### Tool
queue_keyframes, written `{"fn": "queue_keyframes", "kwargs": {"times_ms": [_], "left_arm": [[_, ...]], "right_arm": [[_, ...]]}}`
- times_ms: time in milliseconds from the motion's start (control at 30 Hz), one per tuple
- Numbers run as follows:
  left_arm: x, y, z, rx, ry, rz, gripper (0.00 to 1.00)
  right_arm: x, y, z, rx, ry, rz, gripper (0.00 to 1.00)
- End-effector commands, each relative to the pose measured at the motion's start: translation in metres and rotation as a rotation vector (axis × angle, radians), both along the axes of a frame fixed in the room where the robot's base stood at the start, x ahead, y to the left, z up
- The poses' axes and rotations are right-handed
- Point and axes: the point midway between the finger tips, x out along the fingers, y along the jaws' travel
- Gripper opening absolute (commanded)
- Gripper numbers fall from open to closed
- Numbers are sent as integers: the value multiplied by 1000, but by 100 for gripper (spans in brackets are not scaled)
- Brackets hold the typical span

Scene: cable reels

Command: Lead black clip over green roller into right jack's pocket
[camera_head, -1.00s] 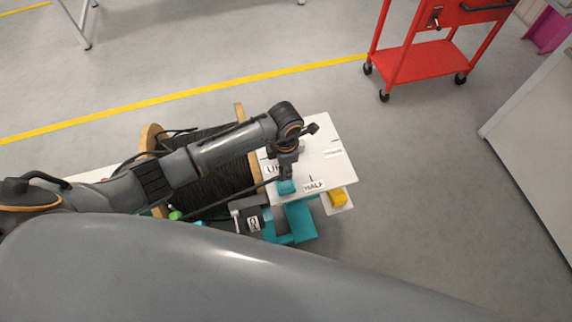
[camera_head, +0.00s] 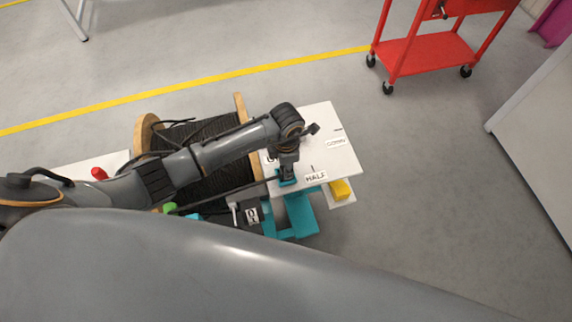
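My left gripper (camera_head: 287,176) points down at the near left part of the white board, over a small teal piece. Its fingertips are too small and covered to tell open from shut. A dark cable-like line (camera_head: 228,193) runs from beside it leftward to the green roller (camera_head: 169,207), which is partly hidden. I cannot make out the black clip. A teal frame (camera_head: 302,216), perhaps the right jack, stands below the board's near edge; its pocket cannot be told. The cable reel (camera_head: 215,135) with wooden flanges lies behind my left arm. My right gripper is not in view.
The white board (camera_head: 318,130) carries labels, one reading HALF (camera_head: 316,177). A dark labelled box (camera_head: 250,215) sits left of the teal frame. A red cart (camera_head: 430,52) stands far off; the floor right of the board is clear.

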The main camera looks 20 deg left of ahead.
Motion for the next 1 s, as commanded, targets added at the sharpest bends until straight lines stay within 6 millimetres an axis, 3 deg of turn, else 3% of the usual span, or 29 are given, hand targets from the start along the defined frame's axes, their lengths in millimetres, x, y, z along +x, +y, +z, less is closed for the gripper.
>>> {"fn": "queue_keyframes", "kwargs": {"times_ms": [300, 333, 433, 767, 1000], "left_arm": [[0, 0, -1, 1, -1, 1, 0], [0, 0, -1, 1, -1, 1, 35], [0, 0, -1, 1, -1, 1, 56], [0, 1, 0, 1, -1, 1, 56], [1, 1, 33, 1, -4, -1, 56]], "right_arm": [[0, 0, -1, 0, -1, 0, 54], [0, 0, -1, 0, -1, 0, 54], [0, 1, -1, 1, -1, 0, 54], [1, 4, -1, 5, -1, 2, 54], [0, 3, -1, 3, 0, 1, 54]]}}
